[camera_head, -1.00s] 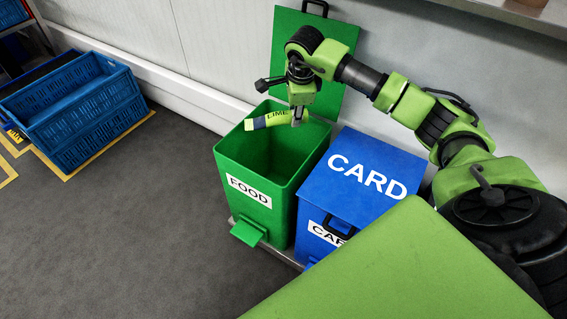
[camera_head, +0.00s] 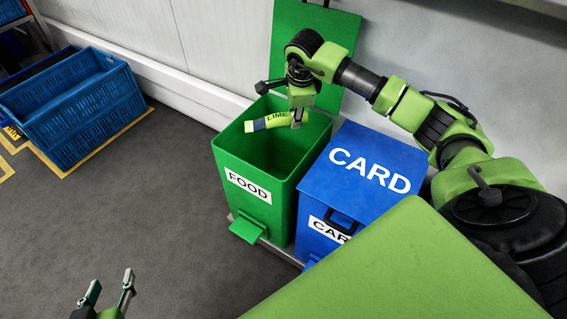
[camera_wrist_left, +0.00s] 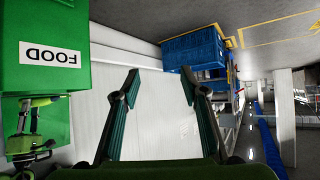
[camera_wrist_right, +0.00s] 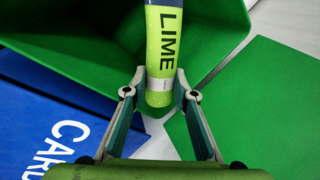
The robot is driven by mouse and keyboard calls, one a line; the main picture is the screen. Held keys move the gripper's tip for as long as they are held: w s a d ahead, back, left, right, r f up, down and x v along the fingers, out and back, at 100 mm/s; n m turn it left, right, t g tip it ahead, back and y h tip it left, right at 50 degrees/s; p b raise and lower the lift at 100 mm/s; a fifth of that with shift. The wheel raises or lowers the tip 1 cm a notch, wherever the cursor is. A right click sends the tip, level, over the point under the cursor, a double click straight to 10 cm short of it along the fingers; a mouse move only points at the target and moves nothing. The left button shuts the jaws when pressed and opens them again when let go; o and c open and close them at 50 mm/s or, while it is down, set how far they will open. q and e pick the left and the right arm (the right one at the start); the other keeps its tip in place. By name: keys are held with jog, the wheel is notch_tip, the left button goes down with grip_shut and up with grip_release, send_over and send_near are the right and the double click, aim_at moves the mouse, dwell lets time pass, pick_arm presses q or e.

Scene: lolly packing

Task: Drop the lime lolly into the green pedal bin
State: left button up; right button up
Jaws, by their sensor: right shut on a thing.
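The lime lolly (camera_head: 272,121) is a green tube with a dark band and LIME print. It lies almost level above the mouth of the green pedal bin (camera_head: 226,168), which is labelled FOOD and has its lid (camera_head: 313,22) raised. My right gripper (camera_head: 297,119) is shut on one end of the lolly. In the right wrist view the lolly (camera_wrist_right: 160,50) sticks out from between the fingers over the bin's inside. My left gripper (camera_head: 112,285) is open and empty over the floor at the bottom left; its spread fingers show in the left wrist view (camera_wrist_left: 160,82).
A closed blue bin marked CARD (camera_head: 340,190) stands directly right of the green bin. A pale wall (camera_head: 225,50) is behind both. Blue crates (camera_head: 85,115) sit on the floor at the left. The grey floor between is clear.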

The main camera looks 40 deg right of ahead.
notch_tip(320, 180, down, 2)
jog(key=shift+b, duration=0.75)
pick_arm(q)
jog(key=w+d+r+t+h, duration=0.1)
jog(key=w+r+t, duration=0.3)
jog(key=r, duration=0.5)
jog(key=shift+w+d+t+h, duration=0.3)
jog(key=shift+w+d+t, duration=0.15)
jog(key=shift+d, duration=0.25)
pick_arm(e)
jog(key=shift+f, duration=0.15)
pick_arm(q)
jog(key=shift+s+f, duration=0.1)
pick_arm(e)
jog(key=o, duration=1.2)
jog(key=v, duration=1.2)
